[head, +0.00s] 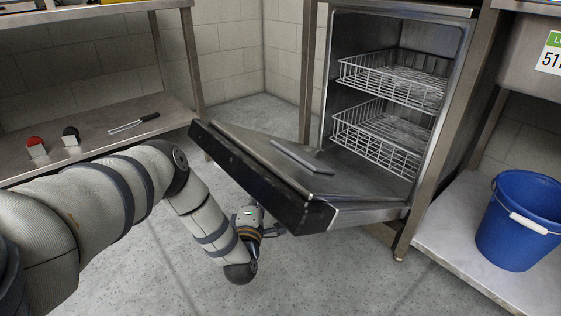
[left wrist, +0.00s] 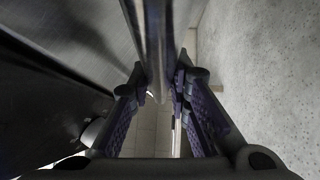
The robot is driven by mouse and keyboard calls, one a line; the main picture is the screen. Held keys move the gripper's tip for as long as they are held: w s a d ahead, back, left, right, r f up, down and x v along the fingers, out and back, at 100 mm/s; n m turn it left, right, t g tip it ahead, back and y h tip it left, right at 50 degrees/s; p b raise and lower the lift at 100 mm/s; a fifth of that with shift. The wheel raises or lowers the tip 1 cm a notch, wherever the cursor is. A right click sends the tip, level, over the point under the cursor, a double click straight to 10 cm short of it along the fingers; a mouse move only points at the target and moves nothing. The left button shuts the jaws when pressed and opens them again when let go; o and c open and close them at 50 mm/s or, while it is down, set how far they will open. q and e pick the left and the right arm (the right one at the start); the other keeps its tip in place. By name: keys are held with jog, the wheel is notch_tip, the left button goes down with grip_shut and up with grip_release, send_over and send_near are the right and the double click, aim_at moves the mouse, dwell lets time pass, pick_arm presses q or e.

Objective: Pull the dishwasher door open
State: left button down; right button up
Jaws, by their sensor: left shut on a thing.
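The dishwasher (head: 460,100) stands at the centre right. Its door (head: 245,145) is hinged down and wide open, lying close to flat with its inner face up. My left gripper (head: 274,230) is below the door's front edge, its fingers mostly hidden in the head view. In the left wrist view my left gripper (left wrist: 165,95) is shut on a shiny metal bar, the door handle (left wrist: 154,45), with a padded finger on each side. The handle is hidden behind the door in the head view. My right gripper is not in view.
Two white wire racks (head: 395,80) sit inside the dishwasher. A steel shelf (head: 95,135) at left holds small items and a black-handled utensil (head: 135,122). A blue bucket (head: 520,215) stands on a low shelf at right. The floor below the door is clear.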

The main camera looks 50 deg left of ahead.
pick_arm(q)
notch_tip(320, 180, down, 13)
jog(key=s+n+t+y+b, duration=0.1)
jog(key=s+n+b, duration=0.1)
jog(key=b, duration=0.4)
jog(key=shift+s+f+y, duration=0.15)
jog(key=shift+f+y, duration=0.05)
jog(key=shift+y, duration=0.2)
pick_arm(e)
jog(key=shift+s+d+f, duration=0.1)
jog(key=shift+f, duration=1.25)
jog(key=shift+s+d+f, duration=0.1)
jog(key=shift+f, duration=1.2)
pick_arm(q)
jog(key=c, duration=1.5)
grip_release()
jog(key=shift+f, duration=0.1)
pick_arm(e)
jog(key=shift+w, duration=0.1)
pick_arm(q)
jog(key=shift+v, duration=5.95)
jog(key=shift+f, duration=0.1)
